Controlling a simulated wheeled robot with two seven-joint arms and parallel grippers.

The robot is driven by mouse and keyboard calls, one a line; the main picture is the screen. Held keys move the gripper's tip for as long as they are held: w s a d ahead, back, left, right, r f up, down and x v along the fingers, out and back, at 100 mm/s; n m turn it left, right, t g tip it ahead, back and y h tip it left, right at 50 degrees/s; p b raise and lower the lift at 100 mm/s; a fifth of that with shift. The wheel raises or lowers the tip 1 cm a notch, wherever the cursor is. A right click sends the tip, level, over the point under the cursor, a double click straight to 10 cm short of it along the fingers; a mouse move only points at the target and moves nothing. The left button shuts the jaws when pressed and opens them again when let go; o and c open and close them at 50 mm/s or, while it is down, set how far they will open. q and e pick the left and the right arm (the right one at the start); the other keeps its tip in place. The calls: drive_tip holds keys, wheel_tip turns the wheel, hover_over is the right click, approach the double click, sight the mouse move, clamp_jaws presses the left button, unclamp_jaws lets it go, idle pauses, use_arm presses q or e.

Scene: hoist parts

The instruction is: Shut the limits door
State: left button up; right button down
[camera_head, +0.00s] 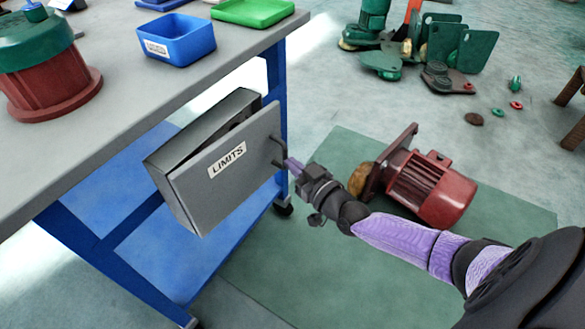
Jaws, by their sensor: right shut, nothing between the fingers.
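The limits door (225,168) is a flat grey panel with a white "LIMITS" label. It fronts a grey box (200,125) fixed to the side of the workbench. The door stands partly open: its right edge is out from the box, with a dark gap along the top. A dark handle (278,150) sits near its right edge. My right gripper (292,165) is shut and empty, with its fingertips close to the handle at the door's right edge. I cannot tell whether they touch. My left gripper is not in view.
The grey bench top (110,110) carries a blue bin (177,42), a green tray (252,12) and a red and green part (45,70). A red motor (432,190) lies on the green mat (330,265) beside my right arm. Green parts (470,50) stand on the floor behind.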

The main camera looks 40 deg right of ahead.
sight(286, 155)
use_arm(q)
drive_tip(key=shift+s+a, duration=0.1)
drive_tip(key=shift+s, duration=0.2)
use_arm(e)
drive_tip(key=shift+w, duration=0.1)
drive_tip(key=w+b, duration=0.1)
drive_tip(key=w, duration=0.2)
drive_tip(key=shift+w+f, duration=0.1)
drive_tip(key=shift+w, duration=0.05)
drive_tip(key=shift+d+r, duration=0.1)
drive_tip(key=shift+r, duration=0.1)
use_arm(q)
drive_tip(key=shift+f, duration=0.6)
use_arm(e)
drive_tip(key=shift+r, duration=0.1)
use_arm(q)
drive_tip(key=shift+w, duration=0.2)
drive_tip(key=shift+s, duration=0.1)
